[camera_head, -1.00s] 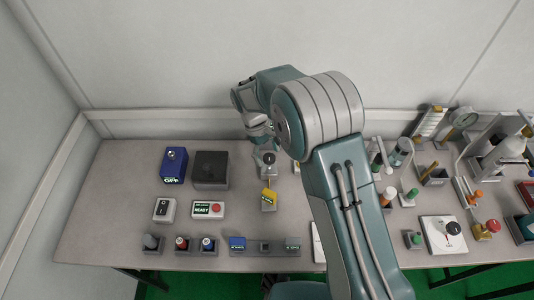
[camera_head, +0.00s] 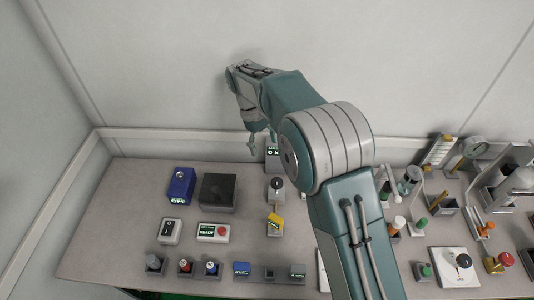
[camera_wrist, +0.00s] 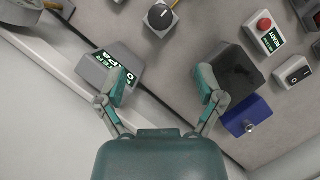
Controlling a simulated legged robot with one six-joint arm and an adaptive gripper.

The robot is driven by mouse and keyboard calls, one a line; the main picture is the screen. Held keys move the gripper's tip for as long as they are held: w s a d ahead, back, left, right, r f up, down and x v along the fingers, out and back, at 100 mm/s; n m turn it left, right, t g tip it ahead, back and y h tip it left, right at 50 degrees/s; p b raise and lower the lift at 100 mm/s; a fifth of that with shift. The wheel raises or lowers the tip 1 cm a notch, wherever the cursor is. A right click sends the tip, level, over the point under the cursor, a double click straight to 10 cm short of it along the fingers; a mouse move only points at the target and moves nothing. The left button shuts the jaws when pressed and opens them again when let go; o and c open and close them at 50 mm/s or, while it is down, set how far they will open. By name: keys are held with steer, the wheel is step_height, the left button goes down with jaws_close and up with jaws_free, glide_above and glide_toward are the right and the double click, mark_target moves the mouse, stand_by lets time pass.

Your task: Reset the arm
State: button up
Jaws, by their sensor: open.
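My gripper (camera_head: 258,143) is raised near the back edge of the table (camera_head: 120,210), above and behind the devices, at the left end of my bent arm. In the wrist view my gripper (camera_wrist: 162,84) has its two fingers spread wide apart with nothing between them. Past the fingertips lie a grey device with a lit display (camera_wrist: 112,68) on the left and a black box (camera_wrist: 236,72) on the right. A grey knob device (camera_wrist: 160,17) is farther ahead. The fingers look clear of all of them, though the exact gap is hard to tell.
A blue box (camera_head: 180,186), a black box (camera_head: 217,192), a switch box (camera_head: 171,231) and a red-button box (camera_head: 213,232) stand at left. Several instruments crowd the right side. The wall is close behind the table.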

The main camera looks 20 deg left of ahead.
stand_by(0.4)
steer(key=s+d+r+m+t+y, duration=0.1)
steer(key=s+d+r+m+y, duration=0.15)
steer(key=d+r, duration=0.55)
steer(key=s+d+r+m+t+y, duration=0.1)
steer(key=s+d+r+m+t, duration=0.15)
steer(key=d+r, duration=0.6)
steer(key=s+d+f+m+t, duration=0.1)
steer(key=s+d+m+t, duration=0.3)
steer(key=s+d, duration=1.1)
steer(key=s+m, duration=0.2)
steer(key=shift+s+d+f+m, duration=0.15)
steer(key=shift+s+f+m, duration=0.15)
steer(key=shift+f+m, duration=0.1)
